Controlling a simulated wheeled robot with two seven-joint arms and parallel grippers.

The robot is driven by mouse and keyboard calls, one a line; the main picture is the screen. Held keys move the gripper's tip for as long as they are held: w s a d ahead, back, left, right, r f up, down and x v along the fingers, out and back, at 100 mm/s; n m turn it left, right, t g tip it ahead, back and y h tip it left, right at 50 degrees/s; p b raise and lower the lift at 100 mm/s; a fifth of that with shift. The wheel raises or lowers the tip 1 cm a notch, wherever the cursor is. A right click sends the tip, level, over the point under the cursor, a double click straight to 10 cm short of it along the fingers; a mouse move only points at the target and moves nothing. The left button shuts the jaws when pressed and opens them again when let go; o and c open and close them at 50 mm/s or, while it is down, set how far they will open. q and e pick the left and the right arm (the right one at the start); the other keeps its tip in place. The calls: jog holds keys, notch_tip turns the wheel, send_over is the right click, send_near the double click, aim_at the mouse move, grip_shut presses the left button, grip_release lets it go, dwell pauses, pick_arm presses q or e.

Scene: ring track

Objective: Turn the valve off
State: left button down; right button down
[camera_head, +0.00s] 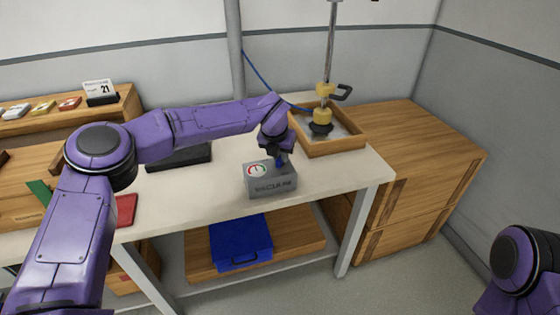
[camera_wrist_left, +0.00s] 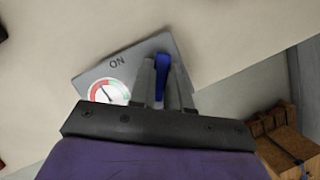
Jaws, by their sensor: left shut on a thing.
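A grey vacuum box (camera_head: 270,184) with lettering on its front sits near the front edge of the white table. A round red, white and green gauge (camera_head: 257,169) is on its top. The blue valve handle (camera_head: 281,161) stands at the box's right side. My left gripper (camera_head: 279,155) is over the box and shut on the handle. In the left wrist view the blue handle (camera_wrist_left: 162,70) lies between the fingers of the left gripper (camera_wrist_left: 157,76), beside the gauge (camera_wrist_left: 109,92). "ON" is readable on the box top (camera_wrist_left: 123,68). My right gripper is not in view.
A wooden tray (camera_head: 330,148) with a yellow and black suction tool (camera_head: 322,118) stands behind the box to the right. A black flat case (camera_head: 180,157) and a red item (camera_head: 126,209) lie to the left. A blue case (camera_head: 240,242) is on the lower shelf.

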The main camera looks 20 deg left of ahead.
pick_arm(q)
jog(key=n+b, duration=0.1)
jog(key=n+y+b, duration=0.1)
jog(key=n, duration=0.1)
jog(key=shift+d+f+n, duration=0.15)
jog(key=shift+f+n, duration=0.05)
jog(key=shift+n, duration=0.1)
jog(key=shift+r+n+g+y+b, duration=0.1)
jog(key=shift+n+g+y+b, duration=0.45)
jog(key=shift+n, duration=1.15)
jog(key=shift+y, duration=0.25)
jog(key=c, duration=1.2)
grip_release()
jog(key=shift+o, duration=0.6)
jog(key=shift+w, duration=0.2)
jog(key=b+v, duration=0.1)
jog(key=v, duration=0.9)
jog(key=shift+s+r, duration=0.15)
jog(key=shift+r, duration=0.05)
